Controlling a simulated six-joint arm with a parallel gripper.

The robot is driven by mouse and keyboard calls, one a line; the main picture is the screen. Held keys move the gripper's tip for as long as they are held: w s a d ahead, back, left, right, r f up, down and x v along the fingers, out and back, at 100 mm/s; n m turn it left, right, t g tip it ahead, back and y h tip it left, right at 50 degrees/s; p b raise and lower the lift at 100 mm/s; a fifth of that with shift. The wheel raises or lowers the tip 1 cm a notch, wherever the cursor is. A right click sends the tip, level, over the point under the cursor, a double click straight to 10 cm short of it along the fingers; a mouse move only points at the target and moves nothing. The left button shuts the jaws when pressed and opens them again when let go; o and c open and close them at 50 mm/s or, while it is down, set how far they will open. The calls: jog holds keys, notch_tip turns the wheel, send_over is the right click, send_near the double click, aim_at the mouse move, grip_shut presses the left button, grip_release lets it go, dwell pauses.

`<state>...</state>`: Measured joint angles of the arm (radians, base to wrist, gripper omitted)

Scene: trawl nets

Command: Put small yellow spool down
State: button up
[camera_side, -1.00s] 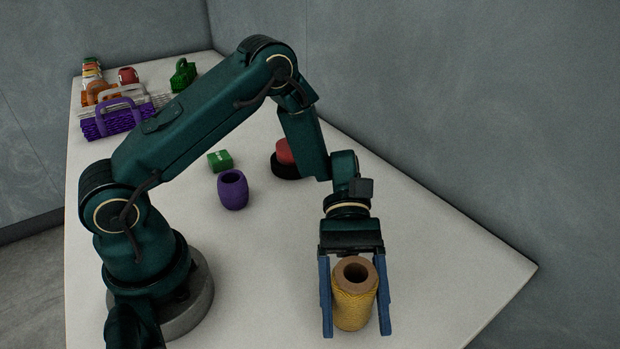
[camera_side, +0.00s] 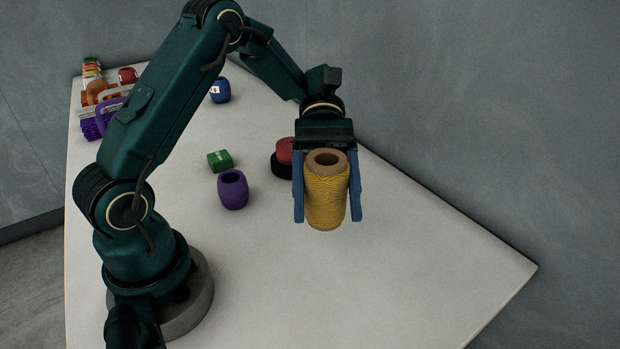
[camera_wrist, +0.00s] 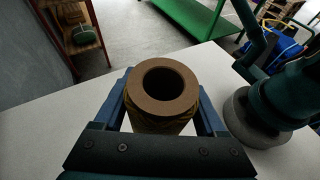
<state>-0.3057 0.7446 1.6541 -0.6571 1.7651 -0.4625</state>
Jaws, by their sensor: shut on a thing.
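The small yellow spool (camera_side: 326,198) is wound with yellow twine on a brown core with a hollow middle. My gripper (camera_side: 327,216) is shut on it, with one blue finger on each side. The spool is upright and looks held above the white table (camera_side: 400,290). In the wrist view, the spool's brown top ring (camera_wrist: 163,90) faces the camera between the two blue fingers, and most of its yellow winding is hidden below.
A purple pot-like item (camera_side: 233,190), a green block (camera_side: 220,161) and a red item on a black disc (camera_side: 284,160) stand left of the spool. A blue item (camera_side: 220,91) and a purple basket (camera_side: 95,122) are farther back. The table's front right is clear.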

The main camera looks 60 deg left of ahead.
jog(key=shift+w+a+r, duration=0.15)
jog(key=shift+a+r, duration=0.1)
jog(key=shift+a, duration=0.2)
jog(key=w+a+n+t+h, duration=0.1)
jog(key=w+a+n+t, duration=0.35)
jog(key=w, duration=0.25)
jog(key=w+a+n+t+h, duration=0.1)
jog(key=w+a+n+t, duration=0.2)
jog(key=w+n+t, duration=0.25)
jog(key=shift+m+t, duration=0.3)
jog(key=shift+w+d+f, duration=0.55)
jog(key=shift+d+f, duration=1.2)
jog(key=shift+d, duration=0.05)
jog(key=shift+w+d+f, duration=0.5)
jog(key=shift+d+f, duration=1.2)
jog(key=shift+d, duration=0.05)
jog(key=shift+w+d+f, duration=0.55)
jog(key=shift+d+f, duration=1.2)
jog(key=shift+d, duration=0.05)
jog(key=shift+f, duration=0.1)
